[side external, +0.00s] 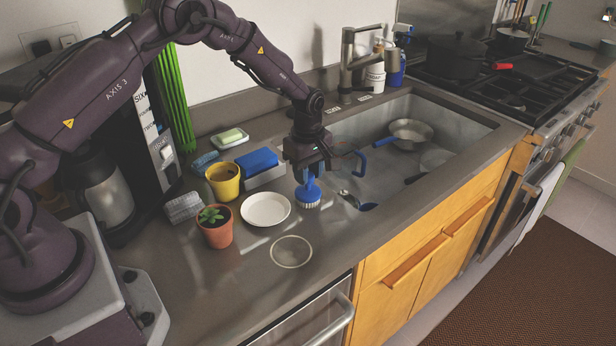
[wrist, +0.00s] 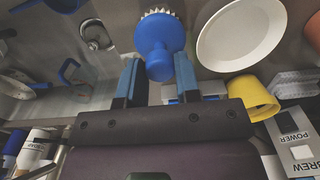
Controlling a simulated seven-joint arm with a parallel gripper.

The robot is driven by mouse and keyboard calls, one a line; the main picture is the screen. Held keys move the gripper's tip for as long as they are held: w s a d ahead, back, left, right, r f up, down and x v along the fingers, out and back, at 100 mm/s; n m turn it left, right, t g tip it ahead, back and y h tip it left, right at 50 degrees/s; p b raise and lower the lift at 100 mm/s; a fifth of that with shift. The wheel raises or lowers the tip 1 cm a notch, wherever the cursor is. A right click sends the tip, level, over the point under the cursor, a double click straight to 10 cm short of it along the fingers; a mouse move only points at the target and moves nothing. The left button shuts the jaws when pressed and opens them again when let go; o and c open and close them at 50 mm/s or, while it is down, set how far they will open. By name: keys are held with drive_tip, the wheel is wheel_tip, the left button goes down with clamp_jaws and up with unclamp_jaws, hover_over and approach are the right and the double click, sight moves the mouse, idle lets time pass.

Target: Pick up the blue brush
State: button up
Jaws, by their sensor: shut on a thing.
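The blue brush (side external: 308,191) is upright with its pale bristles pointing down, beside the sink's near-left edge. My gripper (side external: 306,174) is above it, pointing down, shut on the brush's knob. In the wrist view the round blue brush (wrist: 158,42) shows its knob between the two blue-tipped fingers of my gripper (wrist: 158,80). Whether the bristles touch the counter I cannot tell.
A white plate (side external: 265,209), yellow cup (side external: 223,181), potted plant (side external: 215,226) and blue sponge (side external: 256,161) in a holder stand left of the brush. The sink (side external: 462,128) on the right holds a pan (side external: 410,133). Counter (side external: 330,235) in front is mostly clear.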

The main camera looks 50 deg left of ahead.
wheel_tip(320, 180, up, 7)
drive_tip(key=shift+r, duration=0.1)
idle(0.6)
